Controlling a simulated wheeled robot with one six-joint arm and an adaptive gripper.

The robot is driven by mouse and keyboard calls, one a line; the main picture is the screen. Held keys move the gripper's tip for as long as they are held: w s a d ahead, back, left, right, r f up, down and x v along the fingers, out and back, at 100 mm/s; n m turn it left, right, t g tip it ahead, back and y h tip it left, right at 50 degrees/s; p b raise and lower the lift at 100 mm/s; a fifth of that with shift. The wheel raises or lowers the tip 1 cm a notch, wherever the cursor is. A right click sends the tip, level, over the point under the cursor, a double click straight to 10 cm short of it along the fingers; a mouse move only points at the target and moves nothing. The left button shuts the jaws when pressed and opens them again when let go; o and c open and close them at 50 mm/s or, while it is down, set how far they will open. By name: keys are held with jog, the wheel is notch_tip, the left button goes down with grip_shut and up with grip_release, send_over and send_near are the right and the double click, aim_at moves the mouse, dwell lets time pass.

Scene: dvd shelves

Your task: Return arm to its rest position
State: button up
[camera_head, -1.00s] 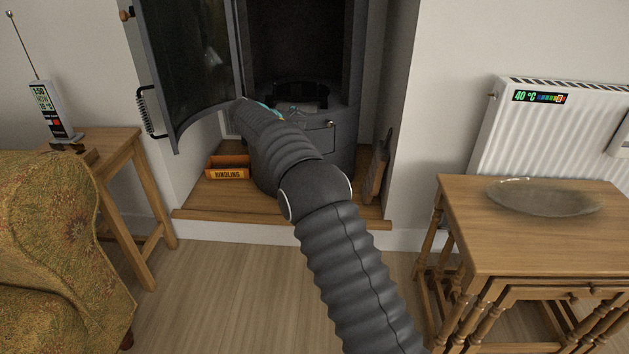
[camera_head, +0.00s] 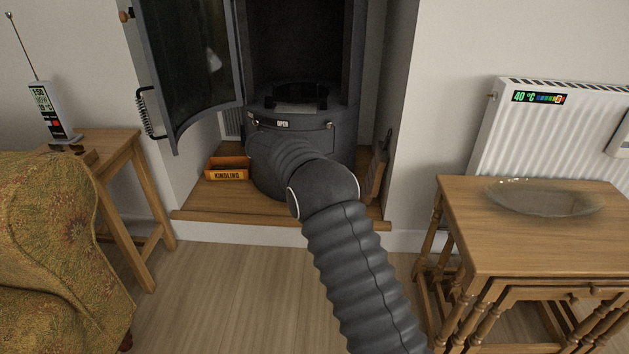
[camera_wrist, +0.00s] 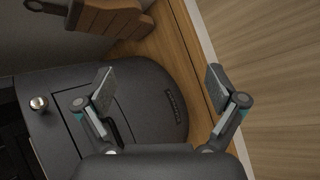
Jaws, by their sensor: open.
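My arm (camera_head: 345,240), in dark ribbed sleeving, reaches from the lower right up to the front of the grey stove (camera_head: 340,118). My gripper is hidden behind the arm in the head view. In the wrist view my gripper (camera_wrist: 160,86) shows with its two fingers wide apart and nothing between them. The dark curved body of the stove (camera_wrist: 150,85) lies behind the fingers, with a round metal knob (camera_wrist: 39,103) at left. I cannot tell the exact gap between gripper and stove.
The stove's glass door (camera_head: 190,70) stands open at left. A kindling box (camera_head: 228,168) sits on the wooden hearth (camera_head: 260,217), and a wooden board (camera_head: 377,172) leans at right. A side table (camera_head: 100,145), an armchair (camera_head: 60,250) and nested tables (camera_head: 500,240) flank clear floor (camera_head: 230,290).

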jog(key=shift+s+d+f, duration=0.1)
jog(key=shift+s+f, duration=0.05)
dwell(0.3)
jog(key=s+f+m+g+y, duration=0.1)
jog(key=s+f+g+y, duration=0.15)
jog(key=s+f, duration=0.5)
jog(key=s+d+r+m+t+y+p, duration=0.1)
jog(key=s+d+r+m+p, duration=0.1)
jog(key=s+d+r, duration=0.4)
jog(key=s+d+r+m+t+y+p, duration=0.1)
jog(key=s+d+r+m, duration=0.3)
jog(key=s+r, duration=1)
jog(key=s+d+r+m+t+y+p, duration=0.1)
jog(key=s+d+r+m+y+p, duration=0.2)
jog(key=s, duration=1.9)
jog(key=d+r+m, duration=0.1)
jog(key=d+r, duration=0.4)
jog(key=r, duration=0.3)
jog(key=shift+d, duration=0.3)
jog(key=shift+t, duration=0.25)
